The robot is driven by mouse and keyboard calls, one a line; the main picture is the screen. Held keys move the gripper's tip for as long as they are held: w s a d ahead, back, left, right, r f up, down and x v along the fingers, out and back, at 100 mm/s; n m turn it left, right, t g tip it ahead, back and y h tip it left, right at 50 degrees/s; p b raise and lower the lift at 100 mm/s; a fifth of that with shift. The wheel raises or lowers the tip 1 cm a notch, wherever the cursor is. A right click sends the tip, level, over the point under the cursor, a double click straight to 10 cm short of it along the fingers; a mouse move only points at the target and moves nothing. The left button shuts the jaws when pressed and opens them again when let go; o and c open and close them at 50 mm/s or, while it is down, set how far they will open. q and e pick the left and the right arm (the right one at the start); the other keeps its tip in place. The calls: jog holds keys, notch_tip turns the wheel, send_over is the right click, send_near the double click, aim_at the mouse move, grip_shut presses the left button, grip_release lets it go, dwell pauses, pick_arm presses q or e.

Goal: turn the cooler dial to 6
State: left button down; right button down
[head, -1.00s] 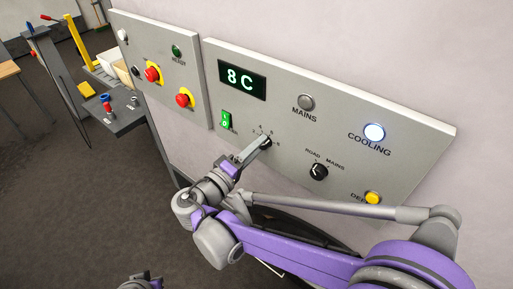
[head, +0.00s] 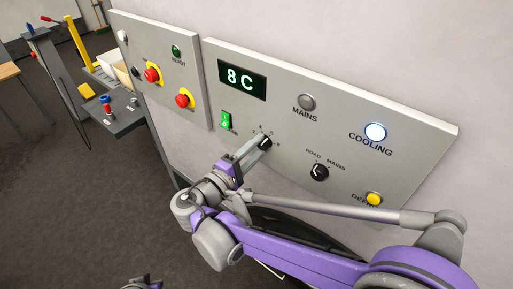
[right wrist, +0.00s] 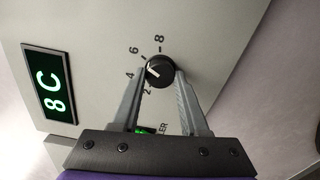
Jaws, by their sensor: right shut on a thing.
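The cooler dial (head: 265,143) is a small black knob on the grey panel, below the green display (head: 242,79) that reads 8 C. In the right wrist view the dial (right wrist: 160,71) has a white mark pointing to the side of the printed 4 and 6; I cannot tell exactly which number it meets. My right gripper (head: 262,145) is shut on the dial, one finger on each side of the knob, as the right wrist view also shows (right wrist: 160,75). My left gripper's fingers are out of view.
Beside the dial are a green rocker switch (head: 226,121) and a black ROAD/MAINS selector (head: 319,172). A yellow button (head: 374,199) and a lit COOLING lamp (head: 375,132) are to the right. Red buttons (head: 152,75) sit on the left panel. A grey shelf (head: 125,122) juts out at left.

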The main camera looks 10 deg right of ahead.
jog(key=shift+c, duration=2.1)
grip_release()
jog(key=b+v, duration=0.1)
jog(key=v, duration=0.9)
jog(key=shift+s+a, duration=0.3)
